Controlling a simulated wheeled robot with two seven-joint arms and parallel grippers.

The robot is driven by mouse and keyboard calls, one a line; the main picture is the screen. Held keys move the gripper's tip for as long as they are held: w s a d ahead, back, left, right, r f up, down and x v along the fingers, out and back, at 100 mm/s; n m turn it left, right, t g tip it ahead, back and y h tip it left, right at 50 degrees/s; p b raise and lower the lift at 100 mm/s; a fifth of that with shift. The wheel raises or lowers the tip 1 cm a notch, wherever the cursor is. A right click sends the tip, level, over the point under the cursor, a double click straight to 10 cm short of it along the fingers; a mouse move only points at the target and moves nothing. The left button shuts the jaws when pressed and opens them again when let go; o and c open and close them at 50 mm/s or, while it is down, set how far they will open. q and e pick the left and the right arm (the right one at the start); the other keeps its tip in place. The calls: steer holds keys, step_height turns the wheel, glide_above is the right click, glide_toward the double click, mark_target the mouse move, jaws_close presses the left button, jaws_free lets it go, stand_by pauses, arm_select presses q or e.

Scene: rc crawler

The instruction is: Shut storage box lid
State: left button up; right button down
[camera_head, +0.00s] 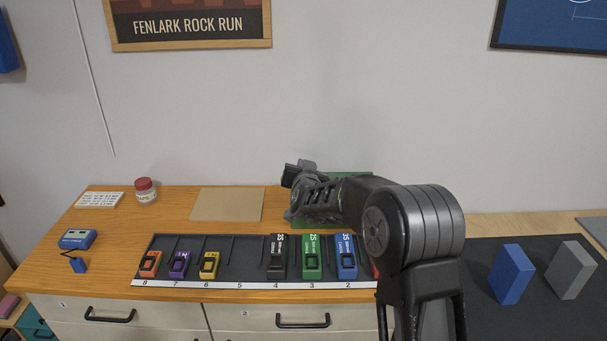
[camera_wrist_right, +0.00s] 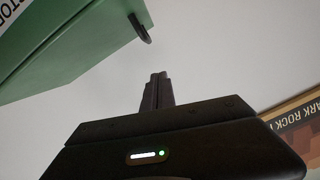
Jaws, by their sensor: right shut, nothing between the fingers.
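The green storage box (camera_head: 352,174) stands at the back of the wooden bench, mostly hidden behind my right arm. Only green strips show around the arm, so I cannot tell from the head view how its lid stands. My right gripper (camera_head: 299,169) is by the box's left side, in front of the wall. Its fingers, also in the wrist view (camera_wrist_right: 157,92), are shut and empty, apart from the green part. My left gripper is out of view.
In front lies a dark numbered rack (camera_head: 250,258) with several coloured packs. Blue (camera_head: 511,274) and grey (camera_head: 570,270) blocks are on a dark mat at right.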

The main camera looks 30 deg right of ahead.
steer(key=b+v, duration=0.1)
steer(key=v, duration=0.7)
steer(key=shift+s, duration=0.3)
steer(key=shift+a, duration=0.15)
